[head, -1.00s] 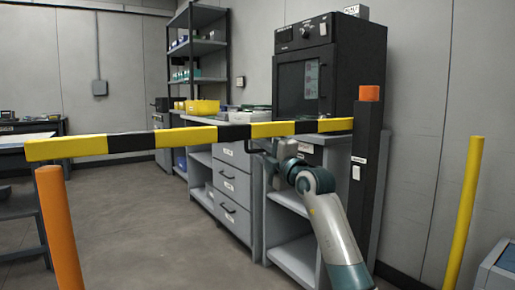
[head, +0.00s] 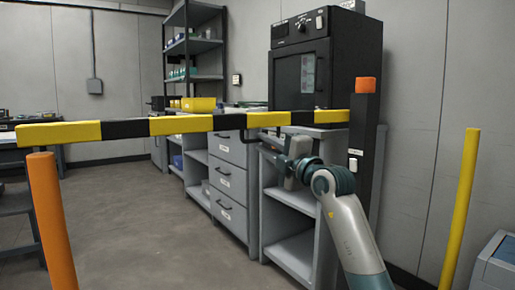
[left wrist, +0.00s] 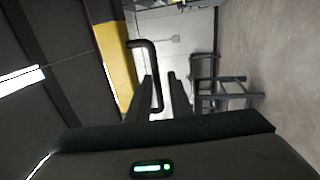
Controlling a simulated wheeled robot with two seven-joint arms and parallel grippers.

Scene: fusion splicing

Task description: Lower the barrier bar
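The barrier bar (head: 177,124), striped yellow and black, lies near level across the head view. Its right end meets a dark post with an orange cap (head: 365,85). Its left end is close above an orange post (head: 52,220). A black bent handle (head: 247,135) hangs from the bar and also shows in the left wrist view (left wrist: 158,80). My left gripper (head: 270,142) is just right of the handle, below the bar. In the left wrist view its fingers (left wrist: 164,98) stand apart, with the handle by the left finger; contact is unclear. My right gripper is out of view.
A grey drawer cabinet (head: 229,184) and a bench with a black oven (head: 300,75) stand behind the bar. A yellow post (head: 460,215) stands at the right. Shelves (head: 193,45) are at the back. The floor at left centre is clear.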

